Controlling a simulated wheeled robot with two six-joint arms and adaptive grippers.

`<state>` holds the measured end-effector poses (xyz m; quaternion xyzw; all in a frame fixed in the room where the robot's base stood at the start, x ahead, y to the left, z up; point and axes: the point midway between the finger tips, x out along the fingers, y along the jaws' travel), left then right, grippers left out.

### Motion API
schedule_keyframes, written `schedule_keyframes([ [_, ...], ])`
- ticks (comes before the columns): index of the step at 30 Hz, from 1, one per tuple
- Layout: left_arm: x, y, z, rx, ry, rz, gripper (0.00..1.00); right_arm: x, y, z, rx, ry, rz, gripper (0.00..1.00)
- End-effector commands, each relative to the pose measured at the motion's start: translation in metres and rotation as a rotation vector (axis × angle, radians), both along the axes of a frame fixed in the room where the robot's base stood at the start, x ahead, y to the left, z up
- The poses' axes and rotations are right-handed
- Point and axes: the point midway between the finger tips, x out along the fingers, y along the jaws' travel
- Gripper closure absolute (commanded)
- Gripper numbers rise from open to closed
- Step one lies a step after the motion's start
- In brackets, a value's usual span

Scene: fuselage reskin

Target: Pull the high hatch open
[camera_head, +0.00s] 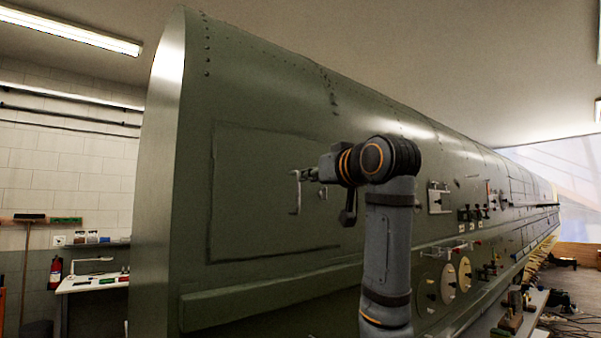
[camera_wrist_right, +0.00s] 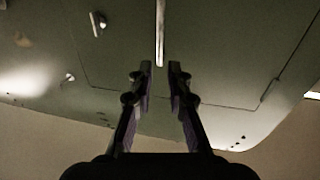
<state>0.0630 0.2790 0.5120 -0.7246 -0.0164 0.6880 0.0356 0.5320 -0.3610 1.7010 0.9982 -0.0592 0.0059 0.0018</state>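The high hatch (camera_head: 250,205) is a large dark green panel outlined in the fuselage side, lying flush with the skin around it. Its pale vertical bar handle (camera_head: 296,193) is near the hatch's upper right part. My right gripper (camera_head: 308,175) is at the handle's upper end, pointing left toward it. In the right wrist view the two fingers (camera_wrist_right: 158,76) are apart, with the handle bar (camera_wrist_right: 160,32) ending just ahead of and between the fingertips. I see no finger touching it. The hatch skin (camera_wrist_right: 220,62) fills the view behind. My left gripper is not in view.
The green fuselage (camera_head: 230,75) runs back to the right, with several small fittings and round covers (camera_head: 448,283) along its side. A long ledge (camera_head: 260,290) runs below the hatch. A white desk (camera_head: 95,283) and a fire extinguisher (camera_head: 55,272) stand at the left wall.

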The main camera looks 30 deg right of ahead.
Motion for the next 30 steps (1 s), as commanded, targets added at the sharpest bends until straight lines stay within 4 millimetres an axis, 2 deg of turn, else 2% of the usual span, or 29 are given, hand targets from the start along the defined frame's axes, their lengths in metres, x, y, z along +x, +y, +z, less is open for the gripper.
schedule_keyframes([
  [1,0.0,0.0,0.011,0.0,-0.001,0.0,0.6,0.012,-0.001,0.004,0.001,0.007,0.001,0.83],
  [2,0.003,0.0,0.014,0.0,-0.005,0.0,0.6,0.018,-0.002,0.004,0.001,0.007,0.001,0.83],
  [6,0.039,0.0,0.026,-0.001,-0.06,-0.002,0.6,0.041,-0.005,0.003,0.001,0.005,0.0,0.83],
  [9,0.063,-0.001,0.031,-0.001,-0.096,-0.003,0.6,0.049,-0.006,0.002,0.001,0.003,0.0,0.83],
  [11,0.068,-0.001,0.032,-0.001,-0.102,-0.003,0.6,0.052,-0.006,0.001,0.0,0.001,-0.001,0.83],
  [14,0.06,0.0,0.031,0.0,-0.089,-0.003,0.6,0.054,-0.006,0.0,0.0,0.001,-0.001,0.83],
  [18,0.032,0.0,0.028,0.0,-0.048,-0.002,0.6,0.054,-0.006,0.0,0.0,0.001,0.0,0.83],
  [19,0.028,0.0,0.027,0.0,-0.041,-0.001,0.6,0.054,-0.006,-0.001,0.0,0.001,0.0,0.84],
  [21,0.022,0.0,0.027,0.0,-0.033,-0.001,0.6,0.054,-0.006,-0.001,0.0,0.001,0.0,0.94],
  [23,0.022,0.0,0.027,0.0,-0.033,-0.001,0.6,0.053,-0.006,0.0,0.0,0.001,0.0,1.0],
  [30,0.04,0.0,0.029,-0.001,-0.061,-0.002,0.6,0.053,-0.006,0.0,0.0,0.0,0.0,1.0],
])
